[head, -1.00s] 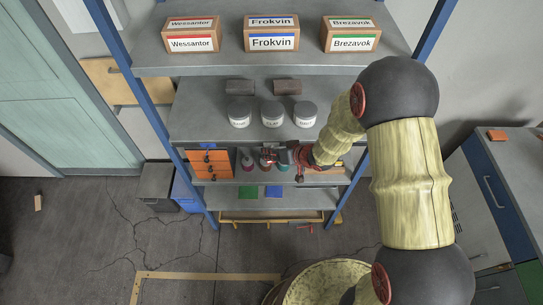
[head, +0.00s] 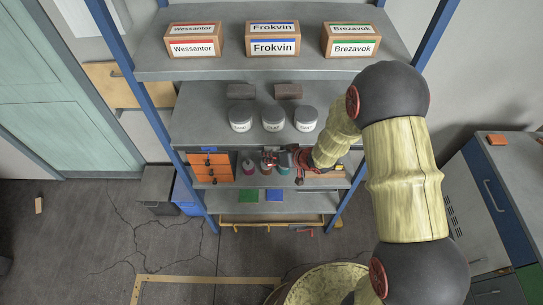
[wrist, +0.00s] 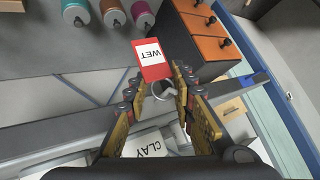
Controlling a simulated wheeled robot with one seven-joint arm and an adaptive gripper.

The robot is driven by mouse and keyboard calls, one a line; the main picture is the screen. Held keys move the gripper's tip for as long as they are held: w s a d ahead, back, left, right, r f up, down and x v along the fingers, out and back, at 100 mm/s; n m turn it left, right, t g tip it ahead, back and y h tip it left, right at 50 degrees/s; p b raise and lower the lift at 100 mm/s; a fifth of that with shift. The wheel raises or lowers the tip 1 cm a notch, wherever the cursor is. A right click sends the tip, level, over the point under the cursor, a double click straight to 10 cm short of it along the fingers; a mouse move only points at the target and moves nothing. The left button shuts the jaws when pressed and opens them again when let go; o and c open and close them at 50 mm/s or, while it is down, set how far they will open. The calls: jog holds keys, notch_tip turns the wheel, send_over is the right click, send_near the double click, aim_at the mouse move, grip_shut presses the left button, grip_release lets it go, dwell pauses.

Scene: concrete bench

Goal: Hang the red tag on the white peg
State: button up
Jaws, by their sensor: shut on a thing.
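The red tag (wrist: 152,61) has a white label reading WET and shows just beyond my fingertips in the wrist view. My gripper (wrist: 158,88) is shut on it at its near end, with a finger on each side. A grey, curved, ring-like piece (wrist: 163,91) sits between the fingers; I cannot tell whether it belongs to the tag. In the head view my gripper (head: 277,160) is at the shelf level with the orange drawers, in front of the small bottles. The tag is too small to make out clearly there. I cannot pick out the white peg in either view.
Orange drawers (head: 211,168) with dark knobs stand left of my gripper; they also show in the wrist view (wrist: 205,45). Coloured bottles (wrist: 112,13) stand close by. Grey jars (head: 273,118) stand on the shelf above. Blue uprights (head: 150,110) flank the rack.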

jog(key=o, duration=0.7)
jog(key=shift+w+d+r, duration=0.15)
jog(key=shift+w, duration=0.2)
jog(key=shift+c, duration=0.2)
jog(key=shift+o, duration=1.1)
jog(key=v, duration=1.2)
jog(key=shift+s, duration=0.15)
